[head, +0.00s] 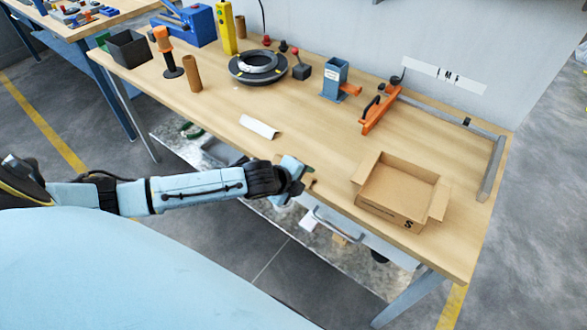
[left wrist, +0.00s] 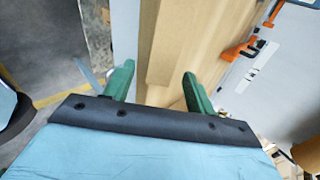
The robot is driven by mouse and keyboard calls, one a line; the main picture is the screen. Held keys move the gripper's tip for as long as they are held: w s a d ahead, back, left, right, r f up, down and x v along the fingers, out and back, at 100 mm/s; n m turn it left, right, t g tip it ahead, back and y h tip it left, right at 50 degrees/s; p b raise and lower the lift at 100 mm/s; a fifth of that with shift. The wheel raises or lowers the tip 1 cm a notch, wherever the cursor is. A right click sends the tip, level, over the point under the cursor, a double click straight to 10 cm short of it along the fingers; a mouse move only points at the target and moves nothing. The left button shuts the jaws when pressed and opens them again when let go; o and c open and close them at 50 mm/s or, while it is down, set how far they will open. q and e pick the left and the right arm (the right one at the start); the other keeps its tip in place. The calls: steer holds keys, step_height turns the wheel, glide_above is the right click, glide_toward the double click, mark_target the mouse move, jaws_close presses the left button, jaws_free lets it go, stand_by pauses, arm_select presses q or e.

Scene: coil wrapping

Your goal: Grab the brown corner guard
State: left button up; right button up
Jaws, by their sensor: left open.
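A small brown piece (head: 309,181), which looks like the brown corner guard, lies at the table's front edge, mostly hidden behind my left gripper (head: 305,174). In the left wrist view a tan strip (left wrist: 175,50) with a straight near end runs away between the green fingers of my left gripper (left wrist: 158,75). Its colour is close to the wood, so its outline is hard to tell there. The left fingers are apart, with no contact visible. My right gripper is not in view.
An open cardboard box (head: 400,190) stands to the right. A black coil (head: 258,67), brown tube (head: 193,74) and orange-handled tool (head: 379,110) stand further back. The middle is mostly clear.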

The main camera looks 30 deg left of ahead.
arm_select(q)
steer(key=c, duration=1.1)
steer(key=shift+o, duration=0.2)
steer(key=shift+r, duration=0.15)
